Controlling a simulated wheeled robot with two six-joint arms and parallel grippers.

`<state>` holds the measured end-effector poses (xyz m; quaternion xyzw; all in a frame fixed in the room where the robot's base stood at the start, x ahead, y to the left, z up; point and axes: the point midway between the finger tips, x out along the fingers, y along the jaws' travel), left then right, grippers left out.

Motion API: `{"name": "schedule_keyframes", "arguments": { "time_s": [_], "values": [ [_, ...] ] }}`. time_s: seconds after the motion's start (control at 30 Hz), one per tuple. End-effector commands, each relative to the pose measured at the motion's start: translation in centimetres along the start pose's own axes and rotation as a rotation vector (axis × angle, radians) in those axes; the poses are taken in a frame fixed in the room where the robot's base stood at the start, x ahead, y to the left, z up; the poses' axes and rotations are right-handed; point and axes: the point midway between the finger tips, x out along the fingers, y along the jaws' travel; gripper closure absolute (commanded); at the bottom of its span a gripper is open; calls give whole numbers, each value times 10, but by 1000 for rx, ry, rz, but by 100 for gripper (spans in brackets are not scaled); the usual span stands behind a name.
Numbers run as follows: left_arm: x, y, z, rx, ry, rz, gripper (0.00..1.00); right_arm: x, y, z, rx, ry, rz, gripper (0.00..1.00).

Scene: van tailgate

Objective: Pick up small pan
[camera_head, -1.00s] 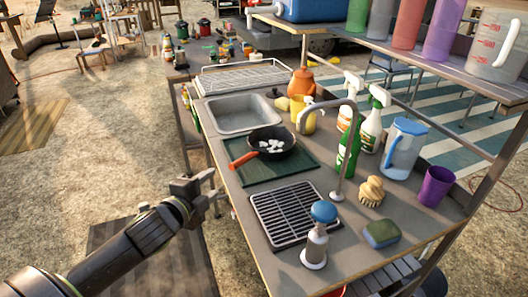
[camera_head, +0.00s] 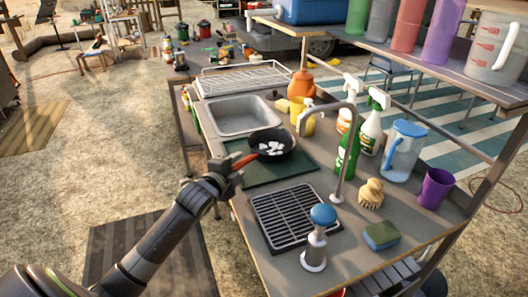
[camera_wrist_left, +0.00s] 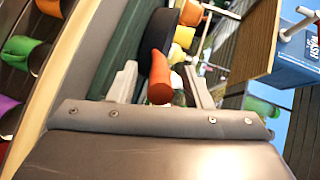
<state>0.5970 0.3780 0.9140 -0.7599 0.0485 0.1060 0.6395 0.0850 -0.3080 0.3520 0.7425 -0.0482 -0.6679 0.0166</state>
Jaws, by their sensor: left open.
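The small black pan (camera_head: 285,148) with white pieces in it stands on the dark green mat (camera_head: 247,177) on the counter, its orange-red handle (camera_head: 245,160) pointing left toward me. My left gripper (camera_head: 230,168) is at the handle's end. In the left wrist view, the open left gripper (camera_wrist_left: 160,85) has one finger on each side of the orange-red handle (camera_wrist_left: 160,78), with gaps visible. My right gripper is not in view.
A sink (camera_head: 240,115) lies behind the pan and a black wire rack (camera_head: 290,212) in front. A faucet (camera_head: 345,150), a green bottle (camera_head: 348,155) and a soap dispenser (camera_head: 317,240) stand to the right. Open ground lies left of the counter.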

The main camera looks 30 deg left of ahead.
Motion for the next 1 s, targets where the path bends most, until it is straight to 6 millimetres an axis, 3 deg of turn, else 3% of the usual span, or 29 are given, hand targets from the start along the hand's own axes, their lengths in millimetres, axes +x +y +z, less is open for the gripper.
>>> {"name": "schedule_keyframes", "arguments": {
  "time_s": [0.17, 0.43, 0.77, 1.0],
  "values": [
    [15, 0, 0, 0, -1, 0, 55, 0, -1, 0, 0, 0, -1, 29],
    [17, 1, 0, 1, -1, 1, 55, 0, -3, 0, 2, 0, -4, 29],
    [16, 1, 0, 1, -1, 1, 98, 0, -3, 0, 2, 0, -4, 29],
    [16, -1, 0, 2, 1, -3, 100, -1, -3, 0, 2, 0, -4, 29]
  ]
}}
